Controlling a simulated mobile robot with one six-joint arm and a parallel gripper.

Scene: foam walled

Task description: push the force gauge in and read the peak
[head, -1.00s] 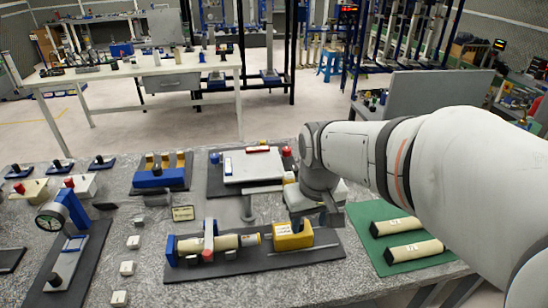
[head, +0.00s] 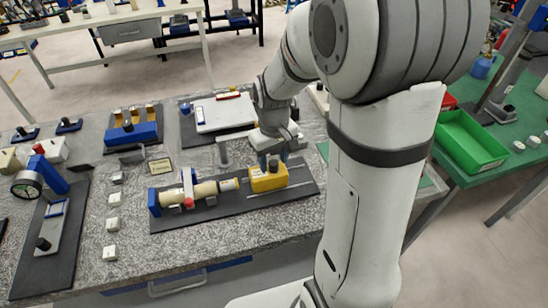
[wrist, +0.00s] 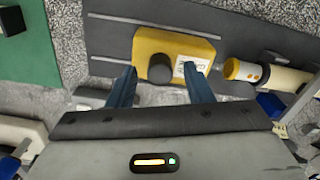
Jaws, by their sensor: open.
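A yellow block (head: 268,179) with a dark round knob (wrist: 160,68) and a white label sits on a dark rail board (head: 222,207); it looks like the force gauge. It also shows in the wrist view (wrist: 150,42). The label is too small to read. To its left in the head view, a cream cylinder (head: 206,189) with a yellow end lies in a blue holder (head: 154,203) under a red-tipped clamp. My gripper (wrist: 160,84) is open, its blue fingers on either side of the knob in the wrist view. I cannot tell whether they touch it.
A small sign (head: 160,166) and several pale blocks stand left of the board. A blue rack (head: 133,132) and a white plate (head: 223,112) lie behind. A dial gauge stand (head: 40,186) is at far left. The granite front edge is clear.

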